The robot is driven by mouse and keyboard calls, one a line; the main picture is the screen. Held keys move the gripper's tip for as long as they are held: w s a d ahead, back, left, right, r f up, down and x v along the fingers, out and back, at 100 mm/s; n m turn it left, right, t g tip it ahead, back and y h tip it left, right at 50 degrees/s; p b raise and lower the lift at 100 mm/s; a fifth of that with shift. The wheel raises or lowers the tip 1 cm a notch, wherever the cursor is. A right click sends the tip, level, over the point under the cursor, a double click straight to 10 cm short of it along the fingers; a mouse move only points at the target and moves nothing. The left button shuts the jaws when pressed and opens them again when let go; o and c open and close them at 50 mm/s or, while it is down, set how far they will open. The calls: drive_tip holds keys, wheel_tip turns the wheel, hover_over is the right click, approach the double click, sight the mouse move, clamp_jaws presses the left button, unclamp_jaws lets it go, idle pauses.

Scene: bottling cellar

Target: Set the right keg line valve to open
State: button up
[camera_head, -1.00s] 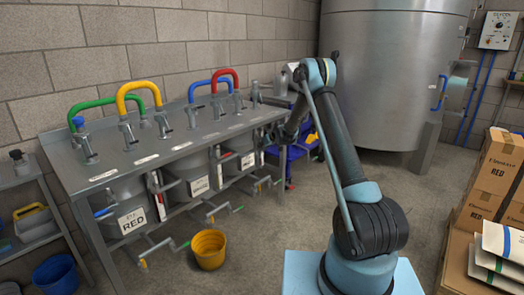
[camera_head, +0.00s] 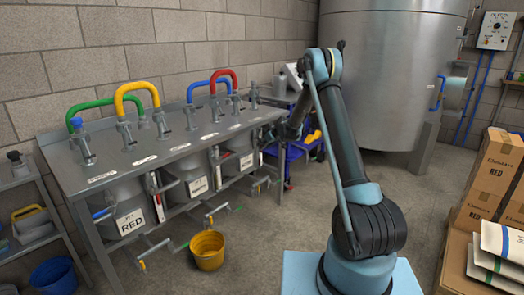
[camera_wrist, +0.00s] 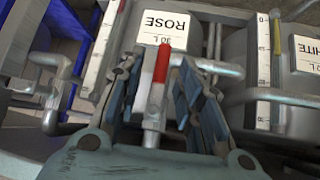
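My gripper (camera_wrist: 160,95) is open, with a finger on each side of this piece and visible gaps. Behind it is a container labelled ROSE (camera_wrist: 166,27), upside down in this view. In the head view my gripper (camera_head: 283,133) is small and dark at the right end of the steel bench (camera_head: 180,147), so its contact with anything there is unclear.
Metal pipes (camera_wrist: 275,97) and a scale strip (camera_wrist: 263,70) are close on the right in the wrist view. A yellow bucket (camera_head: 207,250) stands on the floor before the bench. A blue cart (camera_head: 300,148) is behind my arm. Boxes (camera_head: 495,165) stack at right.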

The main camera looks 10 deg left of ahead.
drive_tip(key=v, duration=0.7)
drive_tip(key=shift+d, duration=0.1)
drive_tip(key=s+d+r+m+g+h, duration=0.1)
drive_tip(key=s+d+r, duration=0.5)
drive_tip(key=s, duration=0.3)
drive_tip(key=s+d+r+m+h, duration=0.1)
drive_tip(key=s+d+r+m, duration=0.1)
drive_tip(key=s+d+r, duration=0.6)
drive_tip(key=s+d+r+m+g+h, duration=0.1)
drive_tip(key=s+d+r, duration=0.25)
drive_tip(key=s, duration=0.75)
drive_tip(key=s+d+f+m+h, duration=0.1)
drive_tip(key=s+d+f, duration=0.2)
drive_tip(key=s, duration=0.9)
drive_tip(key=s+d+f+m+g+h, duration=0.1)
drive_tip(key=s+d, duration=0.4)
drive_tip(key=s, duration=0.7)
drive_tip(key=s+d+f+m+g+h, duration=0.1)
drive_tip(key=s+d+f+m, duration=0.2)
drive_tip(key=s, duration=0.9)
wheel_tip(320, 180, down, 3)
drive_tip(key=shift+d+f, duration=0.1)
drive_tip(key=shift+d, duration=1)
